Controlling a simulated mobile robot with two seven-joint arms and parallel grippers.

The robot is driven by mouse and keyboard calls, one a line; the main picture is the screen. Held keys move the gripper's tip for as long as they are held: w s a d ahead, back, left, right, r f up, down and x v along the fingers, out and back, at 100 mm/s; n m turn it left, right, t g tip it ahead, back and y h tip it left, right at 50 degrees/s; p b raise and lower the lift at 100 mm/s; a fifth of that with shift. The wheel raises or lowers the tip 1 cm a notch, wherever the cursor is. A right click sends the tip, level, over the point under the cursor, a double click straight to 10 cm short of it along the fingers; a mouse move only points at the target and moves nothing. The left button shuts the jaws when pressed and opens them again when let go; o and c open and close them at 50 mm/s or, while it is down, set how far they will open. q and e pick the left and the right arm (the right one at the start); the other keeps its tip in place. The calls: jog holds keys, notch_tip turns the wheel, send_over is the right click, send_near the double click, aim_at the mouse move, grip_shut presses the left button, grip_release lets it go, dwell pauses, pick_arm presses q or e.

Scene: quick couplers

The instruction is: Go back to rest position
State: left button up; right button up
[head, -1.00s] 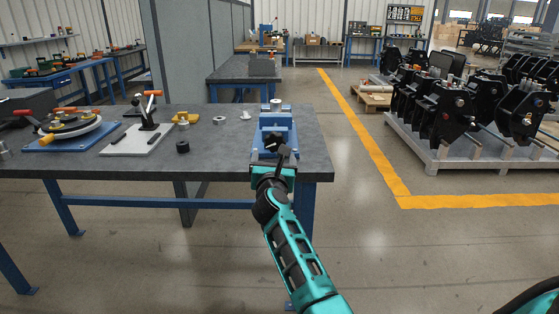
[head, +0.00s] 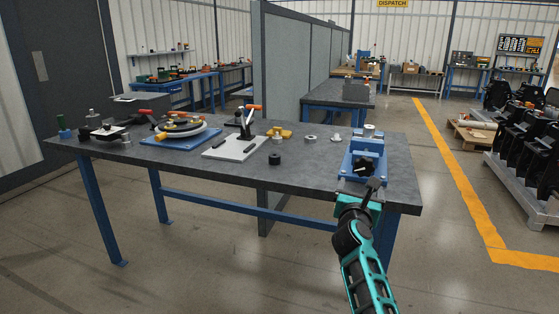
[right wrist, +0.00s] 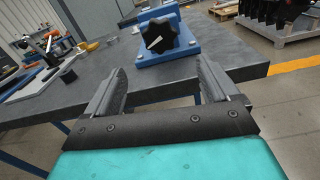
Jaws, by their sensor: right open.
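My right gripper (head: 374,186) is at the front right edge of the workbench (head: 315,173), just in front of a blue vise-like fixture (head: 367,160). In the right wrist view its two fingers (right wrist: 158,88) are apart with nothing between them. The fixture's black star knob (right wrist: 162,36) shows just beyond the fingertips, apart from them. My left gripper is not in view.
On the bench are a white plate with an upright clamp (head: 238,148), a blue-based round fixture (head: 181,134), a black ring (head: 275,159) and yellow parts (head: 283,132). Black machinery on a pallet (head: 524,140) stands at right. Floor in front is clear.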

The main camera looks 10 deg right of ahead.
pick_arm(q)
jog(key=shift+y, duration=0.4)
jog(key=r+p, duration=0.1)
jog(key=p, duration=0.1)
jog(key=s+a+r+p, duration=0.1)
jog(key=p, duration=0.1)
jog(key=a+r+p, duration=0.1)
jog(key=p, duration=0.2)
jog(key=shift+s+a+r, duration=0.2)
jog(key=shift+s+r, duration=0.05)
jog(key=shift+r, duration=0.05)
pick_arm(e)
jog(key=s+a+f+m+g+y, duration=0.1)
jog(key=s+a+f+m+y, duration=0.3)
jog(key=s+m, duration=0.4)
jog(key=s+a+f+m+g+y, duration=0.2)
jog(key=s+a+f+m, duration=0.4)
jog(key=s, duration=0.8)
jog(key=s+a+f+m+g+y, duration=0.1)
jog(key=s+a+f+m+y, duration=0.4)
jog(key=s+f+m, duration=0.4)
jog(key=s+a+m, duration=0.1)
jog(key=s+m, duration=0.2)
jog(key=shift+y, duration=0.3)
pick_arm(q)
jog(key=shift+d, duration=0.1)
